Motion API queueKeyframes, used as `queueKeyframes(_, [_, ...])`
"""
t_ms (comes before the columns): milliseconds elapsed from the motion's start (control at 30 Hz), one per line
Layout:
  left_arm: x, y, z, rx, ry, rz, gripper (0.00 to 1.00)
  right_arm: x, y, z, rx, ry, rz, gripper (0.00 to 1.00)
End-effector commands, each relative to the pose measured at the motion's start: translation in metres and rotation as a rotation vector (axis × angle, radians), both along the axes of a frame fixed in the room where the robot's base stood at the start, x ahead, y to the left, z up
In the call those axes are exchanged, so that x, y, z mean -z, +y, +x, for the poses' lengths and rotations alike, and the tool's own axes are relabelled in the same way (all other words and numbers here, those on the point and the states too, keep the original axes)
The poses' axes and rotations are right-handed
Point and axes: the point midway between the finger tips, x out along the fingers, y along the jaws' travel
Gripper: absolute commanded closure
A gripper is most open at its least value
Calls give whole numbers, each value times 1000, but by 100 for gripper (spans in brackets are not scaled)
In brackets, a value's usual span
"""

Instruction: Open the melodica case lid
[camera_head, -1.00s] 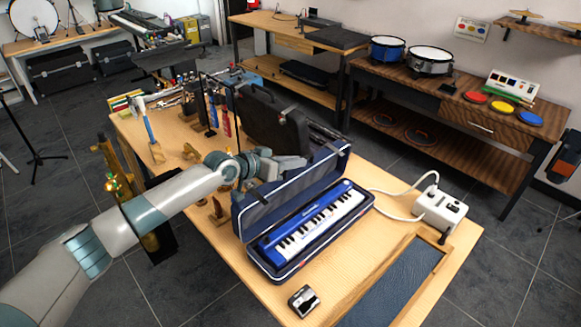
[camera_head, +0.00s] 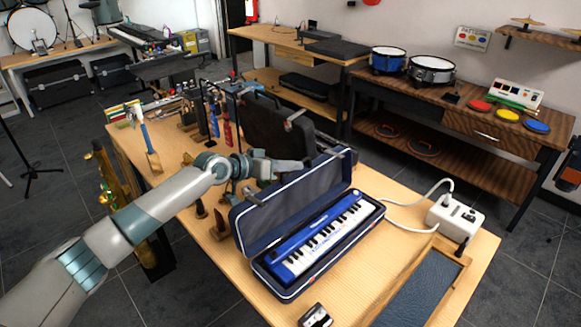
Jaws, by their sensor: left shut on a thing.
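The melodica case (camera_head: 283,290) is dark blue and lies on the wooden table with its lid (camera_head: 290,212) raised, standing up along the back and leaning backward. A blue melodica (camera_head: 325,238) with black and white keys lies in the case's bottom half. My left gripper (camera_head: 298,168) is at the lid's upper edge, near its middle, on the far side from the keys. It is shut on the lid; its fingertips are small and partly hidden there. My right gripper is not in view.
A black case (camera_head: 275,130) stands open behind the lid. A white box (camera_head: 455,215) with a cable is at right, a blue-lined tray (camera_head: 420,285) at front right, and a small metal object (camera_head: 315,316) at the front edge. Brass instruments stand left of the table.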

Motion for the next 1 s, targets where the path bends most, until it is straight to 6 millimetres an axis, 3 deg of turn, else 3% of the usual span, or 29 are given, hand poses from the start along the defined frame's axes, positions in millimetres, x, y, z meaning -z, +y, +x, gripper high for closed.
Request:
queueKeyframes(233, [6,0,-2,2,9,8,100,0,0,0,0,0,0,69])
queueKeyframes(267, [6,0,-2,2,9,7,83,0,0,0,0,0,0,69])
queueKeyframes(300, [6,0,-2,2,9,7,73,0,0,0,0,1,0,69])
queueKeyframes(333, [6,0,-2,2,8,6,71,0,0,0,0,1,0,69])
queueKeyframes(767, [1,3,-3,1,2,2,71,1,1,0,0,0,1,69])
queueKeyframes(1000, [-7,21,-16,0,1,4,71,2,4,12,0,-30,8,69])
